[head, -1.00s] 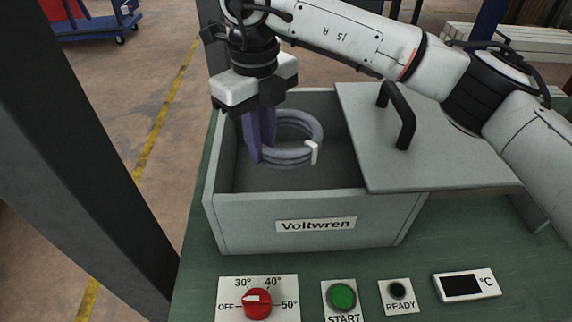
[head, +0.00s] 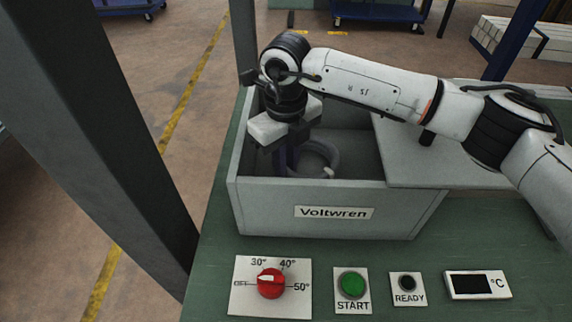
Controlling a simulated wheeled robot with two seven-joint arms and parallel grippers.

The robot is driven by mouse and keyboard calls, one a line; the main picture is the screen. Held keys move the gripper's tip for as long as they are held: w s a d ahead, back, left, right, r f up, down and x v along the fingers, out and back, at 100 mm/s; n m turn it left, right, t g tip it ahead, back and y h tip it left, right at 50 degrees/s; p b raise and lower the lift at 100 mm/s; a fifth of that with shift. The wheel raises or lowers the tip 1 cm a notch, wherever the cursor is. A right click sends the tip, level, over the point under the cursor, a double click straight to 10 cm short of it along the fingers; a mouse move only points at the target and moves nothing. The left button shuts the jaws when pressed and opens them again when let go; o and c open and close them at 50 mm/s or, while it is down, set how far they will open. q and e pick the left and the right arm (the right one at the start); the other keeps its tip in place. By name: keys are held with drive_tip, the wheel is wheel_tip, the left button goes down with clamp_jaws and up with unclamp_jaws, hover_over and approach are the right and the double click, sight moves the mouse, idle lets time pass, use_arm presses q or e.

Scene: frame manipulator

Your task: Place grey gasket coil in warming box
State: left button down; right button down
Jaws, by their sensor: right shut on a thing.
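The grey gasket coil (head: 328,158) is inside the grey open-topped warming box (head: 270,205), labelled Voltwren, in its left half. The front wall hides the coil's lower part, so I cannot tell whether it touches the floor. My right gripper (head: 290,165) reaches down into the box with its dark purple fingers shut on the coil's left side. A white tag shows on the coil. The grey lid (head: 440,168) covers the right part of the box and leaves the left part open. My left gripper is not in view.
On the green bench (head: 215,270) in front are a red dial (head: 271,283), a green START button (head: 352,284), a dark READY lamp (head: 407,284) and a blank °C display (head: 477,284). A dark post (head: 100,130) stands at left. My right arm passes over the lid.

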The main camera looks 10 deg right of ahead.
drive_tip(key=c, duration=1.8)
unclamp_jaws()
drive_tip(key=shift+f, duration=0.1)
drive_tip(key=shift+o, duration=0.3)
wheel_tip(320, 180, up, 12)
drive_tip(key=b, duration=0.1)
drive_tip(key=shift+r+b, duration=0.2)
drive_tip(key=shift+b, duration=0.15)
